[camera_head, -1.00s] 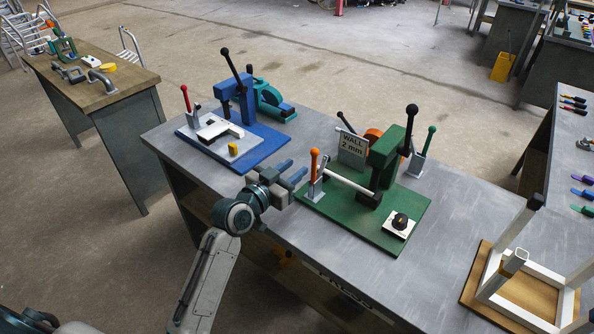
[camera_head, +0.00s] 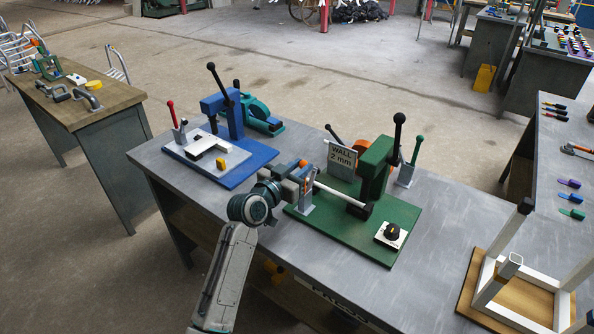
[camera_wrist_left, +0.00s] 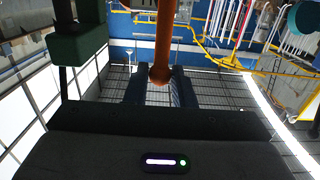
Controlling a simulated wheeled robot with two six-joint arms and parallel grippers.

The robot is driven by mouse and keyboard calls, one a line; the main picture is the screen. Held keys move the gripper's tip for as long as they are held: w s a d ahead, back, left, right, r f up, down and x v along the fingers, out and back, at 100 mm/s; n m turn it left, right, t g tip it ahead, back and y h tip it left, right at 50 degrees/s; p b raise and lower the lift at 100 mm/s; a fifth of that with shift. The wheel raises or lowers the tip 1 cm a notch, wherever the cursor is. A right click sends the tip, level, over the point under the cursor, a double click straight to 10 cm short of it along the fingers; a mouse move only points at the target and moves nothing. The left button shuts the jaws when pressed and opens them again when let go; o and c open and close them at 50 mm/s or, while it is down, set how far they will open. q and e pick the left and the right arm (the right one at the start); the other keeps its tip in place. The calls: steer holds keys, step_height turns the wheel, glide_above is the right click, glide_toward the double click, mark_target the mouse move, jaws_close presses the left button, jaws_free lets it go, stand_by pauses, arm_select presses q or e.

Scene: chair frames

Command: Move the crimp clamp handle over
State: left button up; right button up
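A green press fixture (camera_head: 340,228) with a white tube (camera_head: 340,194) across it stands on the grey bench. At its left end is a small grey clamp with an orange-tipped handle (camera_head: 302,164), upright and partly hidden by my gripper. My left gripper (camera_head: 300,178) is at this clamp. In the left wrist view, the orange handle (camera_wrist_left: 163,40) with its round knob shows between the two blue fingers (camera_wrist_left: 160,90), which stand apart. Contact with the handle cannot be made out. My right gripper is not in view.
A blue fixture (camera_head: 250,160) with a red-handled clamp (camera_head: 172,113) stands to the left. A green-handled clamp (camera_head: 412,160) and a "WALL 2 mm" sign (camera_head: 342,158) are behind the green fixture. A white chair frame (camera_head: 490,270) is at right. Bare bench lies between.

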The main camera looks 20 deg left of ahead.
arm_select(q)
steer(key=shift+s, duration=0.1)
steer(key=v, duration=0.3)
steer(key=shift+a+f, duration=0.1)
steer(key=shift+f, duration=0.25)
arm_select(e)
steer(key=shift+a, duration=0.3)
arm_select(q)
steer(key=shift+s, duration=0.15)
steer(key=shift+s+a+f+b, duration=0.25)
steer(key=shift+s+f, duration=0.1)
steer(key=shift+s, duration=0.3)
steer(key=shift+s+a+f+b, duration=0.1)
steer(key=shift+s+a+f, duration=0.2)
steer(key=shift+s, duration=0.35)
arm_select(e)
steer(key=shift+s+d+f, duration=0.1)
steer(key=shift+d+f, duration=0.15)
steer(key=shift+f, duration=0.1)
arm_select(q)
steer(key=shift+f, duration=0.15)
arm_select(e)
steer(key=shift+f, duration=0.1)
